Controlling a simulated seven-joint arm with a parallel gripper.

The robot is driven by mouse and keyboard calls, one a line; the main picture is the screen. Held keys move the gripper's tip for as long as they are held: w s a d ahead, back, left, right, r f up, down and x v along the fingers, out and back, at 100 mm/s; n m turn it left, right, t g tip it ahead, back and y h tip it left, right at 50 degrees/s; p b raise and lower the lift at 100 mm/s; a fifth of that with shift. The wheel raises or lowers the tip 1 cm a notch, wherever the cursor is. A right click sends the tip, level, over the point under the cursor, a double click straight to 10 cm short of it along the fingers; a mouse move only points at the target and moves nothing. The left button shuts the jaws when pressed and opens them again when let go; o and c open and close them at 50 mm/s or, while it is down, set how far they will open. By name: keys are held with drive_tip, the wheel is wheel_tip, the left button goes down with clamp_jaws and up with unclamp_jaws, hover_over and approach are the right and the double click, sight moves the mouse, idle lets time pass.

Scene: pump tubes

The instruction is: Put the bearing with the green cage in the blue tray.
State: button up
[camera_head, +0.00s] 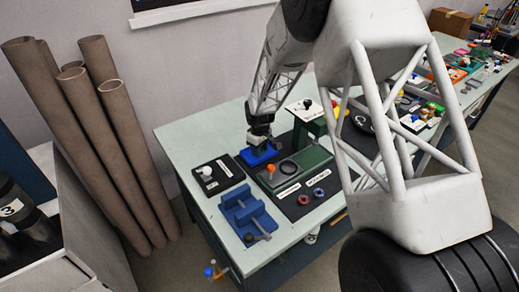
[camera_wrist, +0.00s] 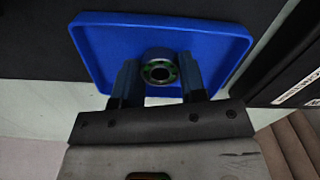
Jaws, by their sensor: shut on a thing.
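My gripper (camera_wrist: 160,80) is shut on a small ring-shaped bearing (camera_wrist: 159,56), with one finger on each side of it. Green shows inside its metal ring, around a dark hole. The blue tray (camera_wrist: 110,40) lies behind the bearing in the wrist view, and the bearing is seen over its near part. Whether the bearing touches the tray floor, I cannot tell. In the head view my gripper (camera_head: 261,142) is over the blue tray (camera_head: 250,157), and the bearing is hidden there.
Two bearings, one red (camera_head: 303,200) and one blue (camera_head: 319,193), lie on a dark mat to the right. A blue vise (camera_head: 243,210) stands at the table's front. A green press (camera_head: 312,125) stands close right of the tray. A black board (camera_head: 215,178) with a white knob is at left.

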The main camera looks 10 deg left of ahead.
drive_tip(key=shift+f, duration=0.1)
drive_tip(key=o, duration=0.9)
drive_tip(key=shift+o, duration=0.2)
wheel_tip(320, 180, up, 12)
idle(0.8)
drive_tip(key=shift+r, duration=0.2)
